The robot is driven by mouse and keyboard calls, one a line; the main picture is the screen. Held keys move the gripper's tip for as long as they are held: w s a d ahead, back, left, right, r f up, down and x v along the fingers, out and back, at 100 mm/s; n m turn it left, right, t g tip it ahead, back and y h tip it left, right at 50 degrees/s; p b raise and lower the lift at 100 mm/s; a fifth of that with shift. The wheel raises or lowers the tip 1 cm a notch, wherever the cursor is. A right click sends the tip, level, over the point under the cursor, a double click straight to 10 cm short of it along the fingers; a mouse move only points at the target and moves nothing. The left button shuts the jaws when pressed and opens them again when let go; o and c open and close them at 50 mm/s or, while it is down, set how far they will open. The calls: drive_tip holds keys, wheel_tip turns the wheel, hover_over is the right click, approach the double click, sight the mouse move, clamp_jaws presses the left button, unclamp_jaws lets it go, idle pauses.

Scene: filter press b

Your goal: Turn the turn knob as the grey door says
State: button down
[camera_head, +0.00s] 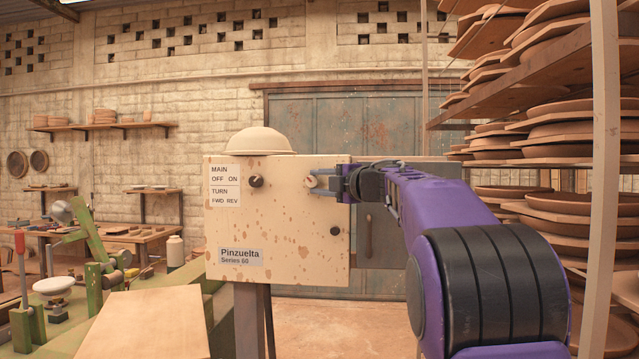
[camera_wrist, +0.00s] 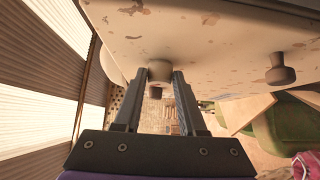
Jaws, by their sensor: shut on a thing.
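A cream control box (camera_head: 280,220) with rust spots faces me in the head view. Labels (camera_head: 224,185) read "MAIN OFF ON" and "TURN FWD REV"; which knob each names is unclear. The dark knob stands apart there (camera_wrist: 281,70). A grey door (camera_head: 385,247) with a dark handle is right of the box, partly behind my arm; no writing on it is readable.
A plate reading "Pinzuelta Series 60" (camera_head: 240,257) is low on the box. A rack of clay plates (camera_head: 560,150) stands at right. A green machine (camera_head: 92,240) and a board (camera_head: 150,325) are at left.

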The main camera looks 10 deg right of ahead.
idle(0.3)
drive_tip(key=shift+c, duration=2.3)
unclamp_jaws()
drive_tip(key=b+v, duration=0.2)
drive_tip(key=v, duration=1.5)
drive_tip(key=shift+s, duration=0.15)
drive_tip(key=shift+f, duration=0.2)
